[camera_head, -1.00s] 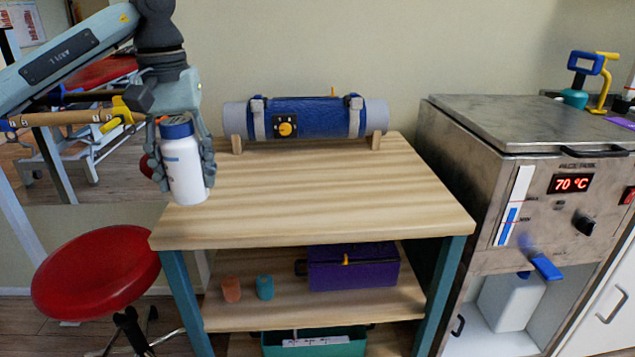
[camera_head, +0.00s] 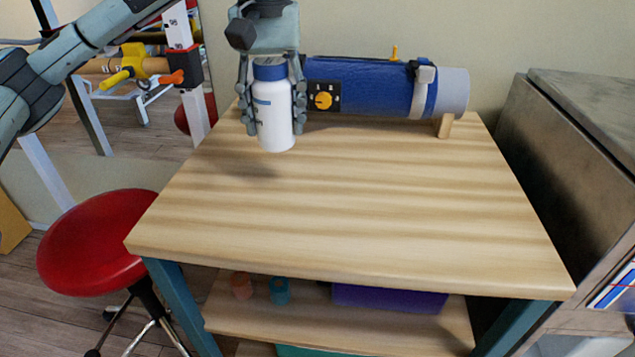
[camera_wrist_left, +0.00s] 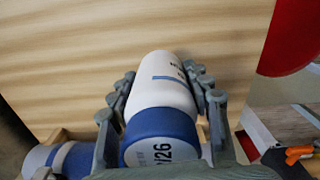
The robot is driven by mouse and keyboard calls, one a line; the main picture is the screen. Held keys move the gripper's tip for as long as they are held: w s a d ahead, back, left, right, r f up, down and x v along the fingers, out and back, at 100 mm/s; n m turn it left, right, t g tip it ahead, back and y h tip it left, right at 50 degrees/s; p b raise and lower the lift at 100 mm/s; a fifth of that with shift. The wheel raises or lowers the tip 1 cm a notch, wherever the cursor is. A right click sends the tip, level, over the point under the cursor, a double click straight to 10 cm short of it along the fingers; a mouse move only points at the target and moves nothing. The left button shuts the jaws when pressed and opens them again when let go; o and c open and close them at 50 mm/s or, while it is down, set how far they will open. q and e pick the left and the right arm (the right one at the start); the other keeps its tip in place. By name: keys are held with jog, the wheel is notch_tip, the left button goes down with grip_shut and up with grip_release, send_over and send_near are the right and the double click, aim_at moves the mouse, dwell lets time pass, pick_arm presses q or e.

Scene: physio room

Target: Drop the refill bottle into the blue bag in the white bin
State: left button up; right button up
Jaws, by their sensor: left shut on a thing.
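The refill bottle (camera_head: 275,118) is white with a blue cap. My left gripper (camera_head: 273,105) is shut on it, one finger on each side, and holds it upright above the back left part of the wooden table top (camera_head: 370,200). In the left wrist view the bottle (camera_wrist_left: 162,85) lies between the gripper's fingers (camera_wrist_left: 165,100), its blue cap close to the camera. The white bin and the blue bag are not seen in these views. My right gripper is not in view.
A blue roll (camera_head: 375,88) on wooden supports lies at the table's back, close behind the bottle. A red stool (camera_head: 95,240) stands at the left. A metal cabinet (camera_head: 570,150) stands at the right. The table's middle and front are bare.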

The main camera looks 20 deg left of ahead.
pick_arm(q)
jog(key=s+d+f, duration=0.1)
jog(key=d, duration=0.1)
jog(key=s+d+f, duration=0.1)
jog(key=d, duration=0.1)
jog(key=d+f, duration=0.2)
jog(key=shift+s+d+f, duration=0.1)
jog(key=shift+s, duration=0.3)
notch_tip(320, 180, down, 4)
jog(key=shift+r+p, duration=0.1)
jog(key=shift+p, duration=0.2)
jog(key=shift+f, duration=0.2)
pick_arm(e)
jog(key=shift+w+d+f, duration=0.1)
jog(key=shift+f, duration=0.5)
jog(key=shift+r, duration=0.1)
pick_arm(q)
jog(key=o, duration=0.9)
jog(key=shift+o, duration=2.2)
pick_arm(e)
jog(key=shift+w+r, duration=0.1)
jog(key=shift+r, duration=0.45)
